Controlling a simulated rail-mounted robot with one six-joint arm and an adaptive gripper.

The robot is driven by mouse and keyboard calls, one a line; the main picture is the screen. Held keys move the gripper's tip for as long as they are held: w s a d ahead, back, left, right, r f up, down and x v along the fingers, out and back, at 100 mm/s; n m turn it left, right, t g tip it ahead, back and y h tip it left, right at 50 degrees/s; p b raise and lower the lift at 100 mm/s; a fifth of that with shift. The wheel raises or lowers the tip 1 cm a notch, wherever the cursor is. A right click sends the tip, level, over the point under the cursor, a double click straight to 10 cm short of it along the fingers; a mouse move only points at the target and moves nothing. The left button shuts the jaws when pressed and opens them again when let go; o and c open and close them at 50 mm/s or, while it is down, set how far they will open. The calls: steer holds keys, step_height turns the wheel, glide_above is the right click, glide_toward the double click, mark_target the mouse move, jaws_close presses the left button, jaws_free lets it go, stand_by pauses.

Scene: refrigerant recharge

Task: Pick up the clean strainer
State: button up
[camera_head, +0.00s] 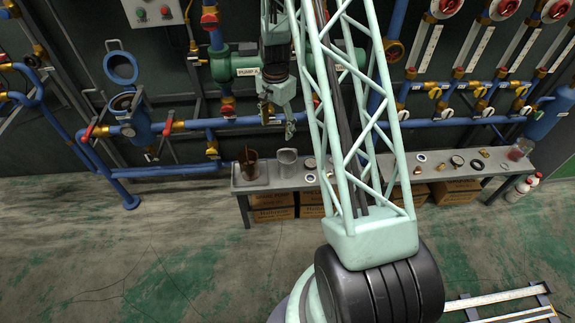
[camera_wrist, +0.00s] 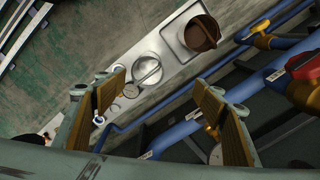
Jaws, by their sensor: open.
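The clean strainer (camera_head: 287,162) is a silver-grey cylinder standing on the grey bench, just right of a tray. In the wrist view the clean strainer (camera_wrist: 146,69) shows from above as a round metal cup with a bar or handle across it. A dark brown strainer (camera_head: 249,163) stands in the tray to its left; it also shows in the wrist view (camera_wrist: 201,33). My gripper (camera_head: 278,120) hangs above and behind the bench, over the strainer area. In the wrist view its two fingers (camera_wrist: 163,105) are wide apart with nothing between them, and the clean strainer lies beyond them.
The metal tray (camera_head: 246,184) sits at the bench's left end. Small rings and gauges (camera_head: 457,161) lie along the bench (camera_head: 440,176). Blue pipes (camera_head: 180,170) and a green pump (camera_head: 222,68) stand behind it. Cardboard boxes (camera_head: 272,206) are below.

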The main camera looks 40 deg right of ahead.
steer(key=m, duration=0.2)
glide_toward(287, 154)
steer(key=s+a+r, duration=0.2)
steer(key=shift+s+r, duration=0.15)
steer(key=shift+r, duration=0.1)
steer(key=shift+f, duration=0.15)
steer(key=shift+f+b, duration=0.6)
steer(key=shift+f, duration=3.6)
steer(key=shift+s+a+f+b, duration=0.1)
steer(key=shift+f+b, duration=0.7)
steer(key=shift+f, duration=1.75)
steer(key=c, duration=1)
